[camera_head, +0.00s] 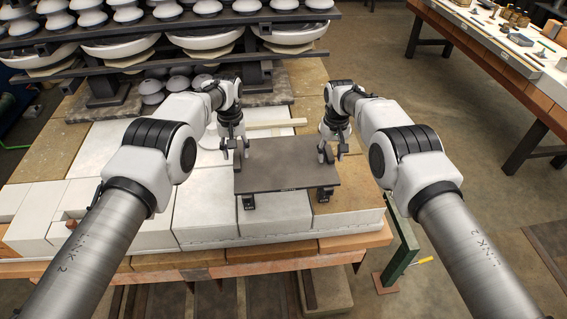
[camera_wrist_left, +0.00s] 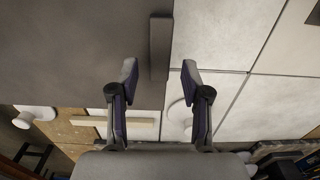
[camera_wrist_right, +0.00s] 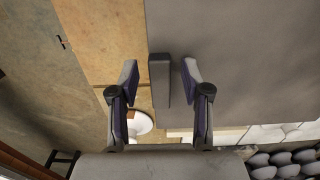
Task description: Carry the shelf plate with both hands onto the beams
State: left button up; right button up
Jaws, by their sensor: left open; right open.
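The shelf plate (camera_head: 287,165) is a flat dark grey board, raised on small black supports above the pale blocks of the bench. My left gripper (camera_head: 237,151) is above its left end and my right gripper (camera_head: 331,154) above its right end. In the left wrist view, a dark grip bar (camera_wrist_left: 160,46) on the plate's edge lies between the open fingers (camera_wrist_left: 159,72). Whether any finger touches is unclear. Dark beams (camera_head: 292,50) run along the rack behind.
The rack at the back left bears several white insulators (camera_head: 205,43). A pale wooden strip (camera_head: 275,125) lies behind the plate. A second bench (camera_head: 500,50) with small parts stands at the back right. Open floor lies between the benches.

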jog(key=shift+s+r, duration=0.1)
jog(key=shift+r, duration=0.2)
pick_arm(q)
notch_tip(320, 180, up, 11)
pick_arm(e)
notch_tip(320, 180, up, 12)
jog(key=shift+f, duration=0.2)
pick_arm(q)
jog(key=shift+s, duration=0.1)
